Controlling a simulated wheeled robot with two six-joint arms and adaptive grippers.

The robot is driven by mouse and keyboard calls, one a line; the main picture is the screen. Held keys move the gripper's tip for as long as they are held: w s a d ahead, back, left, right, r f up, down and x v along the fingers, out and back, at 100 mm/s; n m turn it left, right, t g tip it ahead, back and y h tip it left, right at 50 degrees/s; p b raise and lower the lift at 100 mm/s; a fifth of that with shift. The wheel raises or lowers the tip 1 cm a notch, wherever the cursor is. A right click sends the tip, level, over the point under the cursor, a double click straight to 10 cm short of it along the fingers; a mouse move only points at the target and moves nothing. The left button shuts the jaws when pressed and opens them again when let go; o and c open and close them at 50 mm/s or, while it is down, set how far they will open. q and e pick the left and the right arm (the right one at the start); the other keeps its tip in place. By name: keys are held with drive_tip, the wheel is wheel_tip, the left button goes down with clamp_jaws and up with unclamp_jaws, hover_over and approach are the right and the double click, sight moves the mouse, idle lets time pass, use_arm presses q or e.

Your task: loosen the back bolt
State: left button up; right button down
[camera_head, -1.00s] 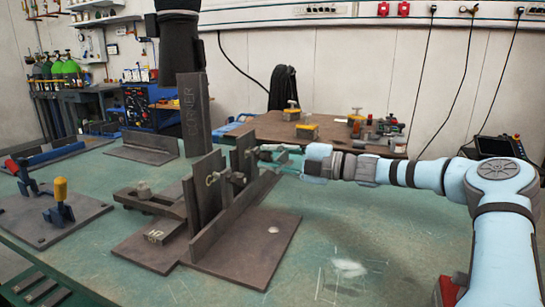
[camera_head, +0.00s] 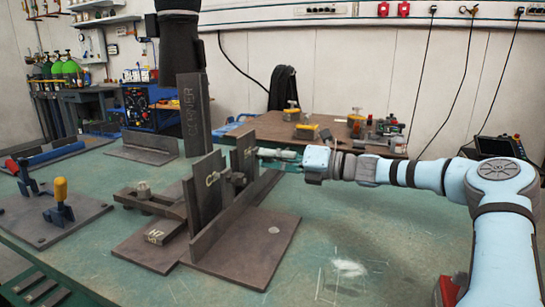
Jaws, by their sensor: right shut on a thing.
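The steel fixture (camera_head: 210,235) stands on the green table, with upright plates and a tall beam marked CORNER (camera_head: 194,115). My right gripper (camera_head: 262,153) reaches in from the right. Its fingertips are shut at the right side of the rear upright plate (camera_head: 245,145), on what appears to be the back bolt, whose head they hide. A dark bolt (camera_head: 238,179) shows lower and nearer, between the upright plates, clear of the fingers. My left gripper is not in view.
A clamp with a yellow handle (camera_head: 60,190) stands on a plate at the left. An angle piece (camera_head: 142,149) lies behind. A brown table (camera_head: 275,127) with small blocks is at the back.

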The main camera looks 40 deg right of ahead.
drive_tip(key=n, duration=0.6)
drive_tip(key=shift+n, duration=0.3)
drive_tip(key=n, duration=0.6)
drive_tip(key=shift+r, duration=0.1)
idle(0.3)
drive_tip(key=c, duration=1.4)
unclamp_jaws()
drive_tip(key=shift+o, duration=0.2)
wheel_tip(320, 180, up, 10)
drive_tip(key=shift+f, duration=0.1)
